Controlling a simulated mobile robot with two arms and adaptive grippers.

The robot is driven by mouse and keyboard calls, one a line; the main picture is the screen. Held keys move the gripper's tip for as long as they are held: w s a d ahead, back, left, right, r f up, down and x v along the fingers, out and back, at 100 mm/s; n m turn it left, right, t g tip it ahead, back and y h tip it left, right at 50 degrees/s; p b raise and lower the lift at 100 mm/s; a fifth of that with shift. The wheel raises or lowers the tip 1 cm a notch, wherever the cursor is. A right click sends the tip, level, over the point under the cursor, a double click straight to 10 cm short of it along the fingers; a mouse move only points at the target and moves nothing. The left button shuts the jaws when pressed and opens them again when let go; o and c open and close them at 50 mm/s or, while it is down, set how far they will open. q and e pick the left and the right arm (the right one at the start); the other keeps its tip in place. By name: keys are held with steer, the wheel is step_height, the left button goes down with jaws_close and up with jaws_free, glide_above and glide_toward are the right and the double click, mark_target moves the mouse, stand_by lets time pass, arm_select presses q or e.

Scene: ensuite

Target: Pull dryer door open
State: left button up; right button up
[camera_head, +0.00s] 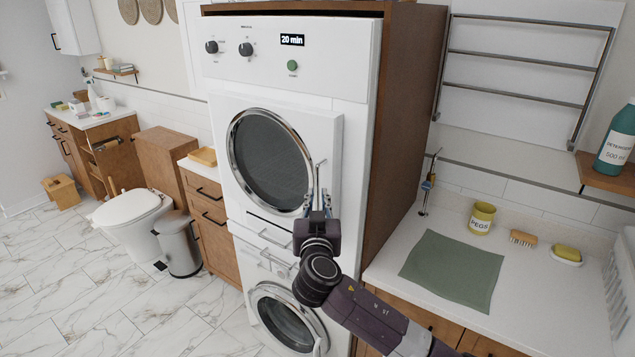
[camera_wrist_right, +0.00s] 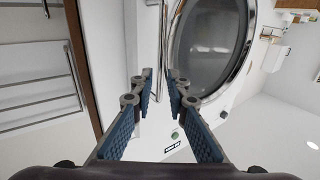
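The dryer is the upper white machine (camera_head: 345,75), with a "20 min" display. Its door (camera_head: 232,165) is a raised white panel around a round dark window, also in the right wrist view (camera_wrist_right: 212,45). I cannot tell whether it is fully closed. A thin upright metal handle (camera_head: 319,175) stands near the door's right edge. My right gripper (camera_head: 319,200) is at the handle's lower part. In the right wrist view its fingers (camera_wrist_right: 159,75) are apart, with the handle bar (camera_wrist_right: 162,45) lined up between the tips; contact is not clear. My left gripper is out of view.
A washer (camera_head: 285,318) sits below the dryer. A wooden side panel (camera_head: 405,120) borders the machines on the right. The counter (camera_head: 400,285) holds a green cloth (camera_head: 453,268) and a pegs pot (camera_head: 482,218). Open marble floor (camera_head: 90,290) lies left, near a bin (camera_head: 178,245).

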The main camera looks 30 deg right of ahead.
mark_target(317, 188)
steer(key=p+x, duration=0.2)
steer(key=x, duration=0.3)
steer(key=shift+w, duration=0.1)
steer(key=shift+w+d, duration=0.15)
steer(key=shift+w, duration=0.05)
jaws_close()
steer(key=shift+f, duration=0.15)
